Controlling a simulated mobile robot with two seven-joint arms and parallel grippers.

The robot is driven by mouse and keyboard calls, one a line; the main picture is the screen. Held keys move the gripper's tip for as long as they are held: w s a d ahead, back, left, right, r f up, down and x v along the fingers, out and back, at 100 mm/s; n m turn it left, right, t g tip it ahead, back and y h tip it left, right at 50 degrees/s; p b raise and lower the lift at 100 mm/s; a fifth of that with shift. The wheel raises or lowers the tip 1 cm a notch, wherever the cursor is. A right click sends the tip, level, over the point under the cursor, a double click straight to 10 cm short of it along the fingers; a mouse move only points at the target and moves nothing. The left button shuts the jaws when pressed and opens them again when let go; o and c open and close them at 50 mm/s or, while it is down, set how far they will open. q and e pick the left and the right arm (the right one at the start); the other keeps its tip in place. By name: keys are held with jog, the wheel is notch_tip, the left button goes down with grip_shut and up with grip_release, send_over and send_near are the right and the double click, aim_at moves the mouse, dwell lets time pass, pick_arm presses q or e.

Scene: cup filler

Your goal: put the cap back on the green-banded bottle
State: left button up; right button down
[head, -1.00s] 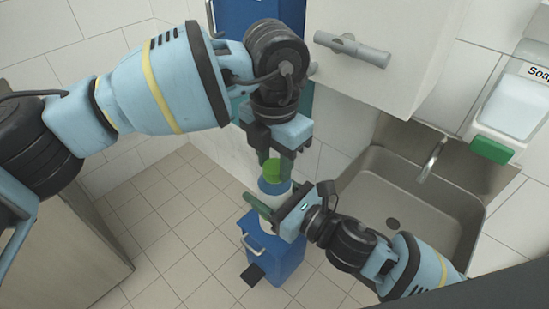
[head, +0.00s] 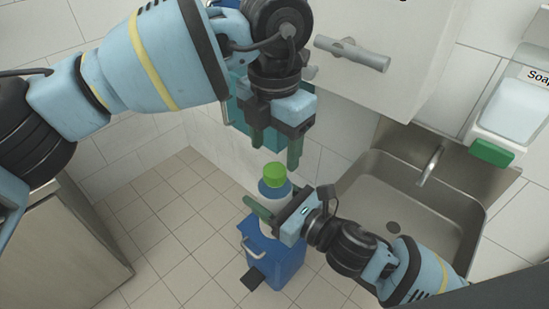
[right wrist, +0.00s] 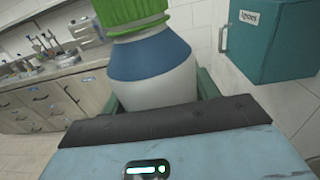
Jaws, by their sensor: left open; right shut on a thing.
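A white bottle (right wrist: 160,88) with a blue shoulder band stands upright in my right gripper (head: 279,205), which is shut on its body. The bottle's white body also shows in the head view (head: 272,206). The band looks blue, not green. A ribbed green cap (right wrist: 130,14) sits on top of the bottle; it shows in the head view too (head: 275,174). My left gripper (head: 277,146) is open and empty just above the cap, fingers pointing down, apart from it. The right gripper's far finger is partly hidden.
A blue bin (head: 275,255) with a pedal stands on the tiled floor below the bottle. A steel sink (head: 405,205) is at the right, with a soap dispenser (head: 515,110) on the wall. A teal box (right wrist: 272,40) hangs on the wall behind.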

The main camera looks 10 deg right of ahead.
pick_arm(q)
notch_tip(320, 180, up, 7)
jog(key=shift+r, duration=0.2)
dwell(0.6)
